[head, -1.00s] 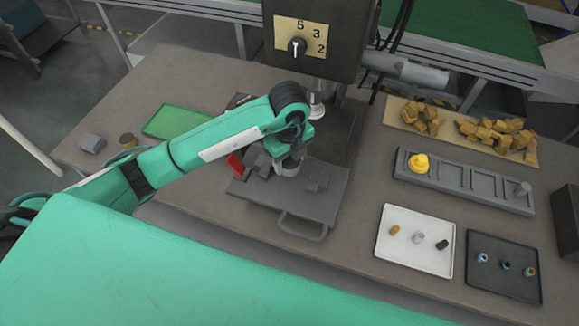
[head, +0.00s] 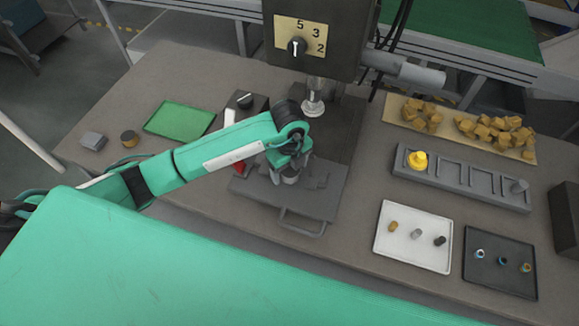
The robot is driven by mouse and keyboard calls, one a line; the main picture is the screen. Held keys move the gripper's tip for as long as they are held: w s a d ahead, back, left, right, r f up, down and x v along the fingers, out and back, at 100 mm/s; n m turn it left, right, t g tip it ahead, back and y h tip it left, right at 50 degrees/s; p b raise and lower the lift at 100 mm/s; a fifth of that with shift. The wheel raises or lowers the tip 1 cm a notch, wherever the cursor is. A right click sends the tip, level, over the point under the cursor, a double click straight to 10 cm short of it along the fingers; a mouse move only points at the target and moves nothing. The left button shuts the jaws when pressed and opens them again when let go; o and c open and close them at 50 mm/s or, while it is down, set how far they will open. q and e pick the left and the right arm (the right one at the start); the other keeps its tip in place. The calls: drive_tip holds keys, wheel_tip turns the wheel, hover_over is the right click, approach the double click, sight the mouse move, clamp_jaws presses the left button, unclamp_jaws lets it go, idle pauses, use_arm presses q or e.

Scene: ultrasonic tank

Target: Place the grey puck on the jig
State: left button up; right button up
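The jig appears to be the grey plate with a front handle (head: 318,206), lying on the bench below the press head. My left gripper (head: 289,178) points down low over the middle of this plate. Its fingertips are small and partly hidden by the wrist, so I cannot tell whether they are open or shut, or whether a grey puck is between them. A small grey cylinder (head: 416,234) stands on the white tray (head: 386,250), between a gold and a dark one. My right gripper is not in view.
The press column and its dial box (head: 330,60) stand close behind my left wrist. A red part (head: 239,167) lies by the plate's left side. A green tray (head: 180,122), a grey rack (head: 460,188) and a black tray (head: 500,288) are on the bench.

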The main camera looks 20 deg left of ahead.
sight(290, 168)
use_arm(q)
drive_tip(key=shift+r, duration=0.15)
wheel_tip(290, 168, up, 12)
drive_tip(key=b, duration=0.3)
idle(0.7)
